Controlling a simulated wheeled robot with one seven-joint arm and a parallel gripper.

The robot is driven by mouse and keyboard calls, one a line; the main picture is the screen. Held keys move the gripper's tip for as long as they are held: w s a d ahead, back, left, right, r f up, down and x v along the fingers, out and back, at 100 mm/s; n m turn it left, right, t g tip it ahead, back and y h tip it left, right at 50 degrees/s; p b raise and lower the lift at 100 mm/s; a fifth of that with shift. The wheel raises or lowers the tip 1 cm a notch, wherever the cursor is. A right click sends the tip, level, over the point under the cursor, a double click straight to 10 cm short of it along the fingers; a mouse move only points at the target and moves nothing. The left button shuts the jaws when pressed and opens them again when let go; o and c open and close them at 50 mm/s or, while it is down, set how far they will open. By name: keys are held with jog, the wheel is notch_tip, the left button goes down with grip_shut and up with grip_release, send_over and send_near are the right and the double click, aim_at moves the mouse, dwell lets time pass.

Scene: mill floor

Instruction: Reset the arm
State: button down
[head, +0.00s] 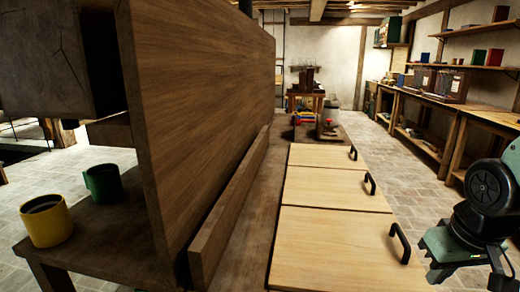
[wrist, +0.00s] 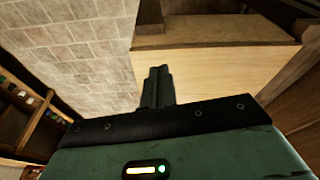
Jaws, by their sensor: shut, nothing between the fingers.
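My gripper (wrist: 157,85) shows in the wrist view with its two dark fingers together and nothing between them. Its green housing fills the bottom of that view. In the head view, part of my arm, dark with a green section, is at the right edge, beside the pale wooden panels and over the floor side. The fingertips cannot be made out clearly there. In the wrist view the fingers point toward a pale wooden face (wrist: 215,68) with a brown surface above it; I cannot tell the distance.
Pale panels (head: 340,240) with black handles run along the bench beside a tall wooden board (head: 205,110). A yellow mug (head: 47,222) and a green mug (head: 103,183) stand at left. Workbenches (head: 450,112) line the right wall. The tiled floor (head: 405,170) between is clear.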

jog(key=s+a+f+n+g+b, duration=0.1)
jog(key=s+a+f+n+b, duration=0.4)
jog(key=a+f+b, duration=0.45)
jog(key=s+a+f+n+g+b, duration=0.2)
jog(key=s+a+f+b, duration=0.55)
jog(key=f+b, duration=0.25)
notch_tip(320, 180, up, 29)
jog(key=p, duration=2.8)
jog(key=shift+a+f+y, duration=0.15)
jog(key=shift+a+y, duration=0.05)
jog(key=shift+y, duration=0.1)
jog(key=shift+s, duration=0.1)
